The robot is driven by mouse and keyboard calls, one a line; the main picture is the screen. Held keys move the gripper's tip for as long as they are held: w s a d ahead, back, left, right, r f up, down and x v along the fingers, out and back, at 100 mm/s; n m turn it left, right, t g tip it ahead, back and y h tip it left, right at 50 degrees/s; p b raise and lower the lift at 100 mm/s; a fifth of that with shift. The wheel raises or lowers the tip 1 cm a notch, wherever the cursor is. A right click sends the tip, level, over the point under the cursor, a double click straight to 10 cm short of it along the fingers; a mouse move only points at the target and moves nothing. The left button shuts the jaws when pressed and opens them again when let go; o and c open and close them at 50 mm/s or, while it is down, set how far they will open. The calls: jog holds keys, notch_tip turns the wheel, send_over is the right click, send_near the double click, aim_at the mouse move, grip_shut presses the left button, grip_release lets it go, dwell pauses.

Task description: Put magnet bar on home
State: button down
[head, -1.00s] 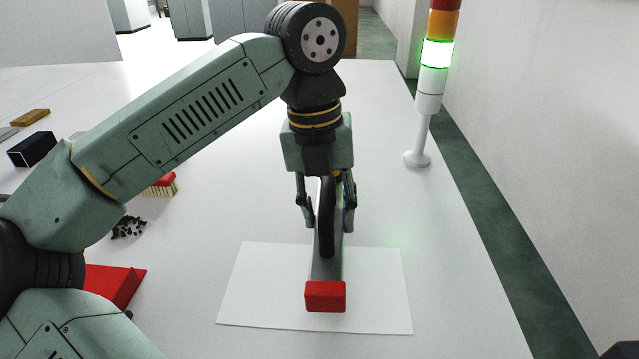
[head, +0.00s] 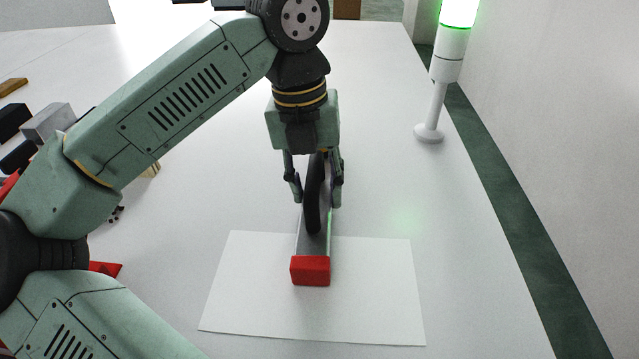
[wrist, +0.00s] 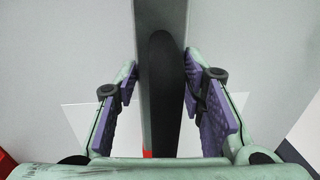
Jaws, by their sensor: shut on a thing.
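The magnet bar is a long grey bar with a red end block (head: 310,271) and a black handle along it. My gripper (head: 317,197) is shut on the magnet bar, with one finger on each side. In the wrist view the grey bar (wrist: 147,90) runs between the purple finger pads. The home looks to be the white sheet (head: 375,290) on the table. The red end overlaps the middle of the sheet in the head view, and the rest of the bar extends back past its far edge. I cannot tell whether the bar touches the sheet.
A signal light post with a lit green lamp (head: 459,10) stands at the back right. Black and grey blocks (head: 47,122) and red items lie at the left, partly behind my arm. The table right of the sheet is clear up to its edge.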

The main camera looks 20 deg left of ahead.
jog(key=c, duration=1)
grip_release()
jog(key=shift+c, duration=0.2)
notch_tip(320, 180, up, 12)
jog(key=a, duration=0.1)
jog(key=shift+s+a+b, duration=0.15)
jog(key=shift+a+b, duration=0.1)
jog(key=shift+b, duration=0.15)
